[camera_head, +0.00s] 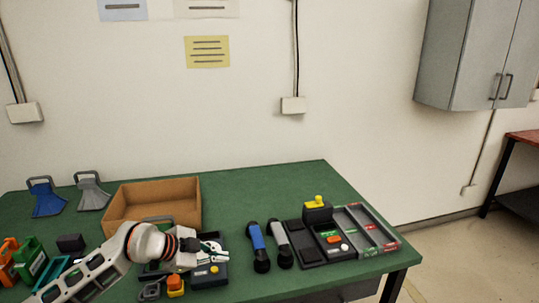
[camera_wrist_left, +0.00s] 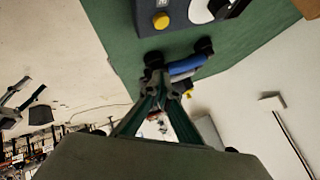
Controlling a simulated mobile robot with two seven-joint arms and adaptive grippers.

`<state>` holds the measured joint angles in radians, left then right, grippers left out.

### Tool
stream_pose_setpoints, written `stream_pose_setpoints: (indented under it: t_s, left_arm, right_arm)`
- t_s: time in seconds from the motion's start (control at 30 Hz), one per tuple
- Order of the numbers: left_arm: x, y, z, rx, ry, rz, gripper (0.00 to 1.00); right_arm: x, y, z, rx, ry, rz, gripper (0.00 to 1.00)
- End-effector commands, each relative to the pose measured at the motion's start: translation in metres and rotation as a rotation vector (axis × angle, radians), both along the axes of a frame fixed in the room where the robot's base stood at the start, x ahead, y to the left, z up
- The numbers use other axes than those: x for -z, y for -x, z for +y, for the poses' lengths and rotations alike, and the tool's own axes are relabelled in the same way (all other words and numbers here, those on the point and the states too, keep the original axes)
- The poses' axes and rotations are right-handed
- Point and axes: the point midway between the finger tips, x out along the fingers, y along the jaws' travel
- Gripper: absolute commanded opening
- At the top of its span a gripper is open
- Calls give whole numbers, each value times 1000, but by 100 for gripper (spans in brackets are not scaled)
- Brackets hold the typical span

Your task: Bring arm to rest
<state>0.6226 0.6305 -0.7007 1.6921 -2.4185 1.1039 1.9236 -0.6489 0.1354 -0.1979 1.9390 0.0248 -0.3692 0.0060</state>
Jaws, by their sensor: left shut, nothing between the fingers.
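My left arm comes in from the left in the head view. Its gripper (camera_head: 216,248) is shut and empty, above a dark phone base with a yellow button (camera_head: 213,271). In the left wrist view the fingers (camera_wrist_left: 164,88) come together with nothing between them. A blue handset (camera_head: 257,243) lies on the green table (camera_head: 240,195) to the right of the gripper; it also shows beyond the fingertips in the wrist view (camera_wrist_left: 186,66). The phone base shows at the top of the wrist view (camera_wrist_left: 190,14). My right gripper is in neither view.
A grey handset (camera_head: 279,240) lies beside the blue one. A dark tray (camera_head: 312,254) with a yellow-topped block (camera_head: 318,211) stands to the right. An open cardboard box (camera_head: 154,194) stands behind my arm. Green and orange items crowd the left. The table's back right is clear.

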Motion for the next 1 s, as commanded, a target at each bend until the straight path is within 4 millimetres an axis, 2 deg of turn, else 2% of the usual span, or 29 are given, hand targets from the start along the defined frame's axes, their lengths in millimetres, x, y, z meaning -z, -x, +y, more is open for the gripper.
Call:
stream_pose_setpoints:
  t_s: [0.03,0.1,0.2,0.3,0.4,0.47,0.57,0.67,0.77,0.87,1.0]
  left_arm:
    - [8,18,-24,57,64,0,0]
    - [10,41,-55,135,170,-25,0]
    - [4,71,-92,203,335,-83,0]
    - [-8,93,-113,206,496,-153,0]
    - [-18,107,-119,146,635,-224,0]
    - [-21,112,-115,86,702,-261,0]
    - [-17,116,-99,-53,783,-309,0]
    - [1,122,-75,-221,815,-328,0]
    - [31,132,-45,-402,803,-314,0]
    - [74,152,-16,-578,752,-259,0]
    - [142,200,19,-778,636,-123,0]
  right_arm:
    - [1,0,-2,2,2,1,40]
    - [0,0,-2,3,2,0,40]
    - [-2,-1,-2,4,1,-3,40]
    - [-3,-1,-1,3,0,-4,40]
    - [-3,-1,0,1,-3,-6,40]
    - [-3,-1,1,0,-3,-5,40]
    - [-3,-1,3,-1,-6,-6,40]
    - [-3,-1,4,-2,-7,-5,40]
    - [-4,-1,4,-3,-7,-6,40]
    - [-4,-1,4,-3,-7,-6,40]
    - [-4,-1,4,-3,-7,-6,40]
